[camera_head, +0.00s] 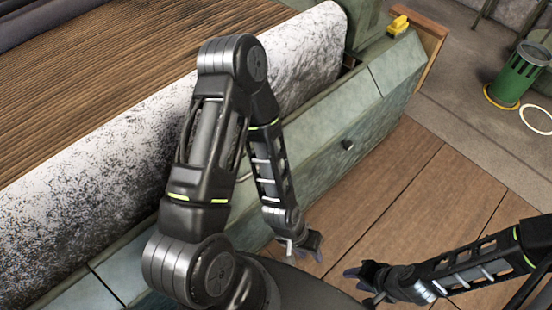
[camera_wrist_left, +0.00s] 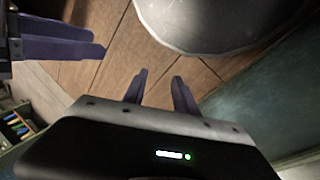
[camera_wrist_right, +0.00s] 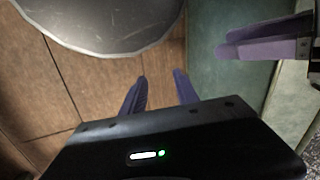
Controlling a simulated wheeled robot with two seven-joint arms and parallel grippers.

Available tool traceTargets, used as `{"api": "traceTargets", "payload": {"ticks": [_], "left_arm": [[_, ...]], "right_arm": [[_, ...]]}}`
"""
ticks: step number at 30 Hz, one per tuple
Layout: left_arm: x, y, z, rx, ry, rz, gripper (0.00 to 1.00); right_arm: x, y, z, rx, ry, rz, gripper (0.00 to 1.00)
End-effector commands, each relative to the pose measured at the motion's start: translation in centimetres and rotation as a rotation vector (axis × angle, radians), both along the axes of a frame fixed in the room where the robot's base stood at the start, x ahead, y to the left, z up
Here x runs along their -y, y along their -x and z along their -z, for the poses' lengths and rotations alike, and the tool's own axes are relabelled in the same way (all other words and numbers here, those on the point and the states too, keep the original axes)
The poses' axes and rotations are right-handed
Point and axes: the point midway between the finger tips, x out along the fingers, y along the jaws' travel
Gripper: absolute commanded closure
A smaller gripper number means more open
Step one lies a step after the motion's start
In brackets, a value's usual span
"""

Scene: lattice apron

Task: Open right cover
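The green cover panel (camera_head: 330,150) slopes along the machine's front to the right of my left arm, with a small dark knob (camera_head: 348,145) on its face. It looks closed. A seam parts it from another green panel (camera_head: 398,68) further right. My left gripper (camera_head: 312,246) hangs over the floor in front of the panel, apart from the knob. Its fingers (camera_wrist_left: 157,88) are spread with nothing between them. My right gripper (camera_head: 366,278) is close by, lower right, also apart from the panel. Its fingers (camera_wrist_right: 160,88) are spread and empty. My left arm hides part of the green front.
A white speckled roller (camera_head: 120,165) and a brown slatted surface (camera_head: 110,75) lie behind the green front. A yellow object (camera_head: 398,25) sits on the machine's far right end. A green bin (camera_head: 518,75) stands upper right. The wooden floor (camera_head: 430,190) before the panel is clear.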

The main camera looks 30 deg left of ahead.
Motion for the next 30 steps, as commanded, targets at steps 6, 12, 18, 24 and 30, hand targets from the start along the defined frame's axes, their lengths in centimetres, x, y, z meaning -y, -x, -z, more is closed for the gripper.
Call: {"api": "traceTargets", "payload": {"ticks": [6, 12, 18, 24, 30], "left_arm": [[0.0, 0.0, 0.0, 0.000, 0.000, -0.001, 0.66], [-0.7, -1.9, -0.1, 0.012, 0.004, 0.019, 0.66], [-5.3, -9.0, -1.9, 0.057, -0.001, 0.132, 0.66], [-16.3, -15.2, -8.1, 0.075, -0.079, 0.305, 0.66], [-25.2, -15.4, -14.8, 0.029, -0.158, 0.414, 0.66]], "right_arm": [[0.0, 0.0, 0.0, 0.000, 0.000, -0.001, 0.63], [0.0, 0.0, 0.4, 0.000, 0.000, 0.000, 0.46], [0.0, 0.0, 1.9, 0.001, 0.000, -0.001, 0.41], [0.0, 0.0, 3.7, 0.001, 0.001, -0.001, 0.41], [0.0, 0.0, 4.7, 0.001, 0.001, -0.001, 0.41]]}}
